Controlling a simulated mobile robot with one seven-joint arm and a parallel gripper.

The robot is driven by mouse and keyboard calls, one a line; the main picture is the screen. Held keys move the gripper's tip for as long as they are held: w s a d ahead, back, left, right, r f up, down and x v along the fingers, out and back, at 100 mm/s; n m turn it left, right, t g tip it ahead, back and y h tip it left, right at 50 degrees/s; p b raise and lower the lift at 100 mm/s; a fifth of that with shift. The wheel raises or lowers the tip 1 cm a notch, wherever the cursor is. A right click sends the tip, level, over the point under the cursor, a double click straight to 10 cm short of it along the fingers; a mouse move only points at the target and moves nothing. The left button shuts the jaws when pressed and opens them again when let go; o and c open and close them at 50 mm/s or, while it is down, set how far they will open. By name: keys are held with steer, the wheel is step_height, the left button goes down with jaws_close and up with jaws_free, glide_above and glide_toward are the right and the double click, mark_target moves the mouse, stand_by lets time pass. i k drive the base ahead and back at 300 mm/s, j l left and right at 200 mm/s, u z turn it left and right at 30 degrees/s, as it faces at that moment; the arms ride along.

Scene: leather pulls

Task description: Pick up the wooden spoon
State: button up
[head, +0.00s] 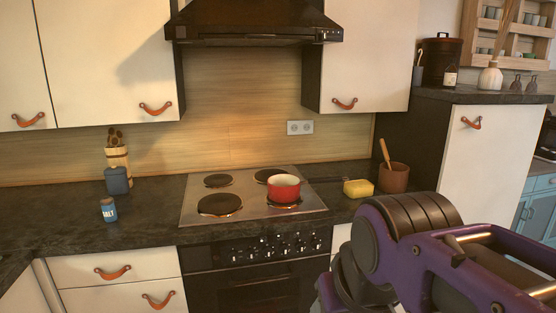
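A wooden handle (385,153) leans up to the left out of a brown pot (394,179) at the right end of the counter; its lower end is hidden inside. I cannot tell for certain which of these is the wooden spoon. My purple arm fills the lower right, in front of the counter. My gripper's fingers do not show.
A red pot (284,187) with a dark handle sits on the stove (240,211). A yellow block (358,188) lies between the stove and the brown pot. A blue salt container (109,210) and a dark blue jar (117,181) stand at the left. The range hood (255,22) hangs above.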

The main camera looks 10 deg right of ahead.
mark_target(387, 158)
steer(key=z, duration=0.95)
